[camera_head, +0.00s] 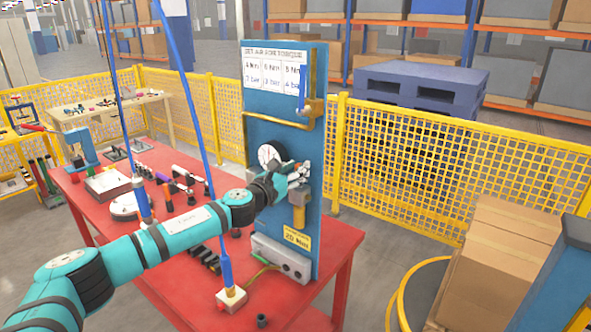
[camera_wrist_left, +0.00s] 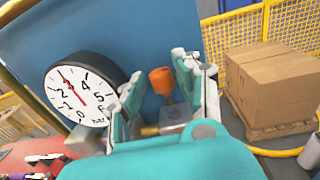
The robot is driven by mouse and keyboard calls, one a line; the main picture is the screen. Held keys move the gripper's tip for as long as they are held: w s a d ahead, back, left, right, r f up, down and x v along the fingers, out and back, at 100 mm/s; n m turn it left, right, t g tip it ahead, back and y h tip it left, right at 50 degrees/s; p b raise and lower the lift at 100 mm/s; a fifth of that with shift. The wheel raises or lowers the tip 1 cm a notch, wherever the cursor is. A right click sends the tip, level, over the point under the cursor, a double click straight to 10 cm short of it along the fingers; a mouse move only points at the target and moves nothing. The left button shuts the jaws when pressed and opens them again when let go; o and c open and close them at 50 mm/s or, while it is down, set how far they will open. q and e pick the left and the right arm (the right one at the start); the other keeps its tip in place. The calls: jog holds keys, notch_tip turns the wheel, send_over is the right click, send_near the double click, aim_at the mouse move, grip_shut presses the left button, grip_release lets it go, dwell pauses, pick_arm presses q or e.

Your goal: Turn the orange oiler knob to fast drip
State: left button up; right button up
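The orange oiler knob (camera_wrist_left: 161,80) shows in the left wrist view on top of a grey block (camera_wrist_left: 174,114) on the blue panel. My left gripper (camera_wrist_left: 157,82) is open, with one finger on each side of the knob. I cannot tell whether either finger touches it. In the head view my left gripper (camera_head: 300,171) is at the panel, right of the round gauge, and hides the knob. The pressure gauge (camera_wrist_left: 80,97) has a white face and a red needle. My right gripper is not in view.
The blue panel (camera_head: 262,218) stands on the red table (camera_head: 345,262) among several tools. A yellow mesh fence (camera_head: 420,165) runs behind it. Cardboard boxes (camera_head: 500,255) stand on a pallet at the right. A yellow pipe (camera_head: 312,105) runs along the panel's upper right.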

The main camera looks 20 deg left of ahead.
pick_arm(q)
jog(key=shift+c, duration=1.4)
grip_shut()
jog(key=shift+d+r+n+y+p, duration=0.15)
jog(key=shift+n+y+p, duration=0.25)
jog(key=shift+y+p, duration=0.3)
jog(key=n+y+p, duration=0.1)
jog(key=y, duration=0.1)
jog(key=n+y+p, duration=0.2)
jog(key=shift+d+t, duration=0.3)
jog(key=shift+d, duration=0.05)
jog(key=n+y+p, duration=0.1)
jog(key=n+y, duration=0.1)
jog(key=y, duration=0.2)
jog(key=shift+d, duration=0.15)
jog(key=shift+d+n+g+y, duration=0.1)
jog(key=shift+n+g+y, duration=0.8)
jog(key=shift+n+y, duration=0.6)
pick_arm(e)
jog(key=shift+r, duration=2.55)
pick_arm(q)
jog(key=shift+y, duration=0.5)
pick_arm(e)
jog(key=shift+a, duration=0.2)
